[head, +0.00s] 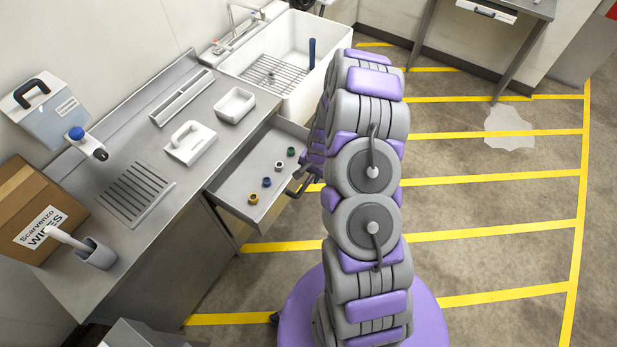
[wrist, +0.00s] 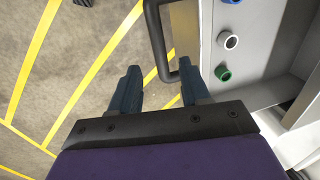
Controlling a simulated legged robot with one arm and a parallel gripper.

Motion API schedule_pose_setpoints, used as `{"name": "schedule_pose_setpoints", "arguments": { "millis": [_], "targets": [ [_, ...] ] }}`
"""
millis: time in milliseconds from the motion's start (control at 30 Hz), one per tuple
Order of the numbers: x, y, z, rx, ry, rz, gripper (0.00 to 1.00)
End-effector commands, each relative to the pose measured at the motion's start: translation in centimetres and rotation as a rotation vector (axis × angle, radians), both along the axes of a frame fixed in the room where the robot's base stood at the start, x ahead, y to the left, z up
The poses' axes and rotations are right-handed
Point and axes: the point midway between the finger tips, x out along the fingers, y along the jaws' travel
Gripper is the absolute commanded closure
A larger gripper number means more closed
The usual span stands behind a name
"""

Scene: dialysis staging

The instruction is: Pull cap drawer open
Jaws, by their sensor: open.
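The cap drawer (head: 237,178) stands pulled out from the steel counter in the head view. Yellow (head: 253,199), blue (head: 267,182), white (head: 279,166) and green (head: 291,152) caps stand in a row inside it. Its dark handle (head: 300,184) is on the outer face, partly covered by my arm. In the wrist view, my gripper (wrist: 160,85) is open, with its fingers apart. The lower bend of the handle (wrist: 158,40) reaches between the fingertips. Whether a finger touches it is unclear. The white cap (wrist: 228,41) and green cap (wrist: 223,73) show beyond.
The counter carries a white caddy (head: 190,143), a white tray (head: 235,105), a cardboard wipes box (head: 38,205) and a grey cup (head: 97,254). A white sink (head: 277,50) adjoins it at the back. Floor with yellow stripes (head: 500,180) is open on the right.

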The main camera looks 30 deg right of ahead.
Motion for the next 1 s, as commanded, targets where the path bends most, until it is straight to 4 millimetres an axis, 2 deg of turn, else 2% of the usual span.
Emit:
{"name": "schedule_pose_setpoints", "arguments": {
  "millis": [33,200,500,700,1000],
  "targets": [
    [-0.2,-0.1,1.2,0.000,-0.001,-0.001,0.54],
    [-0.6,-0.5,4.3,-0.002,-0.002,0.000,0.54],
    [-1.5,-1.0,9.2,-0.002,-0.001,-0.001,0.54],
    [-1.8,-1.2,11.0,-0.002,-0.001,-0.001,0.54],
    [-1.9,-1.2,11.3,0.001,0.001,-0.001,0.54]
  ]
}}
